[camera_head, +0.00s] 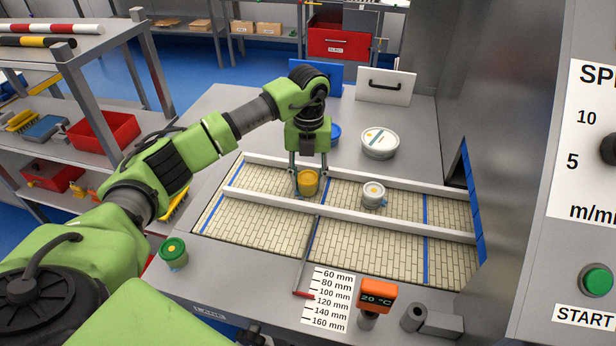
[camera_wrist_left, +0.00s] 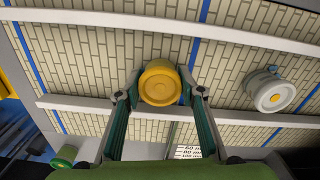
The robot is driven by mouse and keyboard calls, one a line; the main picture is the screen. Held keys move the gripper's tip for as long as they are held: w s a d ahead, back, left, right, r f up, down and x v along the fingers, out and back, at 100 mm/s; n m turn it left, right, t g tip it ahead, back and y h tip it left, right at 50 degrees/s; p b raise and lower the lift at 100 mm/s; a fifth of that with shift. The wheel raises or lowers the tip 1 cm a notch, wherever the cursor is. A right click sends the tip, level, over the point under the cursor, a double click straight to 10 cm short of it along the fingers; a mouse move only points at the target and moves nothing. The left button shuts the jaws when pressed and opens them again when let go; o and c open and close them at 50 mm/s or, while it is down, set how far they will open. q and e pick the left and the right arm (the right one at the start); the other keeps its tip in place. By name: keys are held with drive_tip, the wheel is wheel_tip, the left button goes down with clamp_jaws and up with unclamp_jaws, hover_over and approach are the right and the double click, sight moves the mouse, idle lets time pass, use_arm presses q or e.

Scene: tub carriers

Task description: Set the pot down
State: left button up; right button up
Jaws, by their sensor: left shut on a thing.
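My left gripper (camera_head: 307,186) reaches down from above and is shut on a yellow pot (camera_head: 307,181), one finger on each side. In the left wrist view the yellow pot (camera_wrist_left: 160,83) sits upright between the two fingertips. It is over the back lane of the tiled belt (camera_head: 265,186), between the two pale rails and just left of a blue line. I cannot tell whether its base touches the belt. My right gripper is not in view.
A white-grey pot (camera_head: 373,195) with a yellow centre stands on the same lane to the right. A green pot (camera_head: 173,253) stands at the front left. A white tub (camera_head: 380,143) and a partly hidden blue thing (camera_head: 335,133) are behind. An orange display (camera_head: 376,296) stands in front.

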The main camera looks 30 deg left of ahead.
sight(308, 177)
use_arm(q)
drive_tip(key=shift+f, duration=0.15)
drive_tip(key=o, duration=1.1)
drive_tip(key=shift+r, duration=0.25)
drive_tip(key=shift+w+r, duration=0.1)
drive_tip(key=shift+r, duration=0.15)
wheel_tip(308, 177, up, 12)
drive_tip(key=b, duration=0.3)
drive_tip(key=shift+f, duration=0.25)
